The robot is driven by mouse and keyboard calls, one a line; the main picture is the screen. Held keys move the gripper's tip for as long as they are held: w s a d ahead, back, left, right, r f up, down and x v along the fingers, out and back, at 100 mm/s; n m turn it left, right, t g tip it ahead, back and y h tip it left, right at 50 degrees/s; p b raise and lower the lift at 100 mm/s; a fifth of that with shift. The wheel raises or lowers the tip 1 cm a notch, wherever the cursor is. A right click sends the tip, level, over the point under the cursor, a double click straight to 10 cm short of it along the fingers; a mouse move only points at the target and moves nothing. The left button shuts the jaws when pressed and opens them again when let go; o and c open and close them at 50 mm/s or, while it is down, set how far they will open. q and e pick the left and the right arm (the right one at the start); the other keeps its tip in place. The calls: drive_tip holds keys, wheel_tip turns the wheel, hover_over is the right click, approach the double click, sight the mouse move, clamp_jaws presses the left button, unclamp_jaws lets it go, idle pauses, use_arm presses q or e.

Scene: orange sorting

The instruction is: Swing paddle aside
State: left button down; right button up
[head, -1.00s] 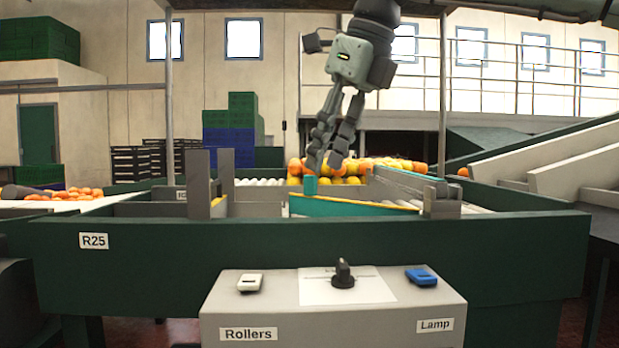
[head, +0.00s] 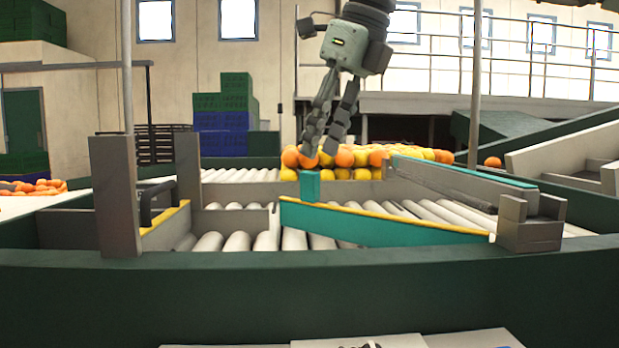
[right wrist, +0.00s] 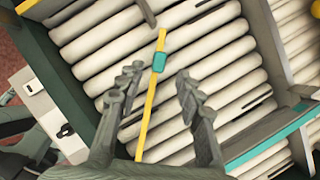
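The paddle (head: 375,226) is a teal board with a yellow top edge, set slantwise across the roller bed. A teal post (head: 310,187) stands at its left end in the head view. In the right wrist view the paddle (right wrist: 148,118) shows from above as a yellow strip with the teal post (right wrist: 159,62) on it. My right gripper (head: 321,152) points down just above the post, open and empty. In the right wrist view its fingers (right wrist: 157,76) are spread either side of the strip; contact with the paddle cannot be seen. My left gripper is out of view.
Grey posts (head: 115,195) and a grey block (head: 528,222) stand on the frame. A dark green wall (head: 310,290) runs along the front. Oranges and lemons (head: 365,157) are piled behind the paddle. Bare rollers (head: 237,241) lie left of it.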

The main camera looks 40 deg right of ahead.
sight(310, 202)
drive_tip(key=x, duration=0.7)
drive_tip(key=shift+s, duration=0.1)
clamp_jaws()
drive_tip(key=shift+s+a, duration=0.1)
